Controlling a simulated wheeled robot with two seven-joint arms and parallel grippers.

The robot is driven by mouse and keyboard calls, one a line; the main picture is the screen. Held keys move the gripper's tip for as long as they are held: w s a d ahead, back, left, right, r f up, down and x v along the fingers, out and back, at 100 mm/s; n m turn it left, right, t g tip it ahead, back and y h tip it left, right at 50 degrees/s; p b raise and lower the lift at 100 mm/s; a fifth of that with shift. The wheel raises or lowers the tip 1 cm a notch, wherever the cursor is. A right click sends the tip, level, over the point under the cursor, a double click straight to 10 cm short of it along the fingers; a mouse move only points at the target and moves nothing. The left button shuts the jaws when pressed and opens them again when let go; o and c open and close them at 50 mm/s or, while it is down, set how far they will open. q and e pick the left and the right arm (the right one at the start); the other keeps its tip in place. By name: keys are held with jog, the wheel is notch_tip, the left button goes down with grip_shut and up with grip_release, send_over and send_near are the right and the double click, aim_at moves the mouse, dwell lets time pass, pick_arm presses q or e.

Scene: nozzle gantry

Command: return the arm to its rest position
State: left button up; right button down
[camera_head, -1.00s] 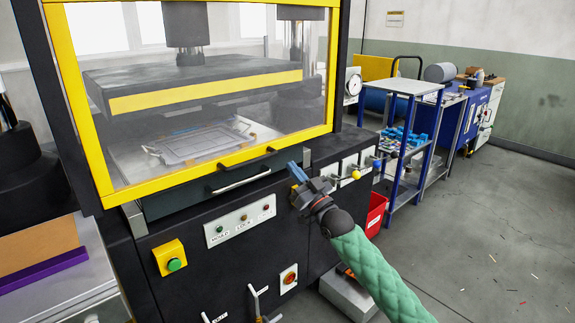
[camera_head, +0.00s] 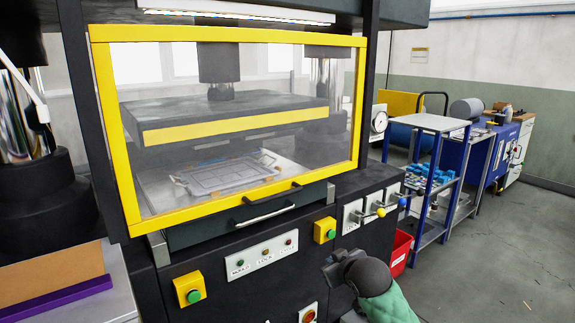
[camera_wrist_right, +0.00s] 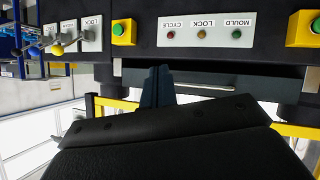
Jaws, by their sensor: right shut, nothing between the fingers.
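My right arm, in a green quilted sleeve (camera_head: 390,306), comes in at the lower right of the head view. Its dark wrist and gripper (camera_head: 336,268) are in front of the press's black lower panel, below the row of levers. In the right wrist view, which is upside down, the two dark blue fingers of my right gripper (camera_wrist_right: 158,87) are together with nothing between them. They appear in front of the press's drawer and control panel; I cannot tell the exact gap. My left arm and gripper are not in view.
The press's yellow-framed clear guard (camera_head: 240,215) is down over a flat mould plate (camera_head: 228,176). Green buttons in yellow boxes (camera_head: 189,289) and lever switches (camera_head: 380,211) line the front. A blue-framed shelf (camera_head: 432,195) and red bin (camera_head: 400,250) stand right. The floor (camera_head: 500,250) beyond is open.

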pick_arm(q)
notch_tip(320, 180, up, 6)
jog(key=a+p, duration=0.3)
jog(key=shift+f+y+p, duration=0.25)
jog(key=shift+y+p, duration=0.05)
jog(key=shift+p, duration=0.1)
pick_arm(e)
jog(key=s+f+m+g, duration=0.1)
jog(key=s+f+g, duration=0.2)
jog(key=s+f, duration=0.5)
jog(key=s+d+f+m+g+h, duration=0.1)
jog(key=s+f+g, duration=0.2)
jog(key=s+f, duration=0.6)
jog(key=s+f+m+g, duration=0.2)
jog(key=s+f, duration=0.6)
jog(key=s, duration=1.9)
jog(key=shift+s+d+f+g+h, duration=0.2)
jog(key=shift+d+f+g+h, duration=0.15)
jog(key=shift+g, duration=0.55)
